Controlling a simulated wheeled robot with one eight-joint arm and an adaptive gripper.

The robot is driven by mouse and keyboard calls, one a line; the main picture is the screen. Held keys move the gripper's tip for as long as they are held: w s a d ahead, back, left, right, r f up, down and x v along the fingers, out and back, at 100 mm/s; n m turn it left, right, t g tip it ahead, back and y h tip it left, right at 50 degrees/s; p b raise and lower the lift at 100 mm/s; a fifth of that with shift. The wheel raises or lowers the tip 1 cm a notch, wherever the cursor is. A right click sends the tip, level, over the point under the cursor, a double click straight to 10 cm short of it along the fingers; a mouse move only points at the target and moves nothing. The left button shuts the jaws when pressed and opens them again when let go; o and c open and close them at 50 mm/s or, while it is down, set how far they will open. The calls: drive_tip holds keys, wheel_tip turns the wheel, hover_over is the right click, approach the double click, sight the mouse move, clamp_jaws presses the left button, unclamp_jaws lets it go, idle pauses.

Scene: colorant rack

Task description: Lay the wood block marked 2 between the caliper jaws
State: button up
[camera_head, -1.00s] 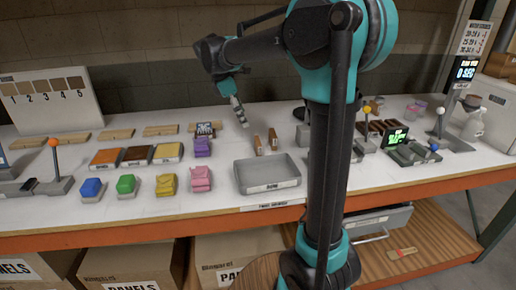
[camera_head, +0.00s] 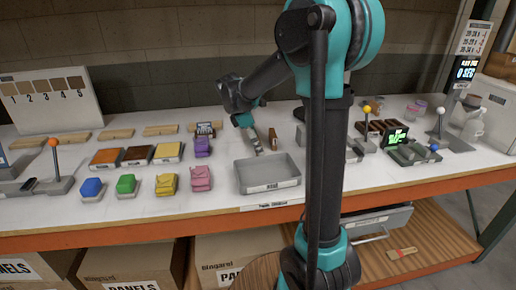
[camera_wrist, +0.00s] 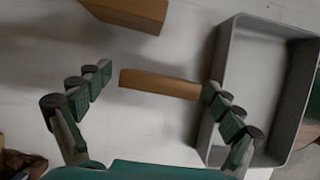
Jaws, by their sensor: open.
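My gripper (camera_head: 257,148) is low over the white bench, just behind the grey tray. In the wrist view my gripper (camera_wrist: 157,82) is open, with its green-padded fingers at either end of a narrow wood block (camera_wrist: 160,84). The block lies across the gap, close to the right fingertip, and does not look gripped. A second wood block (camera_wrist: 128,12) lies beyond it at the top; one block (camera_head: 272,138) shows right of the gripper in the head view. No number is readable on either block. I cannot clearly make out the caliper jaws.
The grey tray (camera_head: 268,187) stands in front of the gripper; its wall (camera_wrist: 226,75) is close by the right finger. Coloured blocks and pouches fill the left of the bench. A device with a lit green screen (camera_head: 396,138) and ball-topped levers stand at right.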

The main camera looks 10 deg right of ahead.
drive_tip(key=c, duration=1.3)
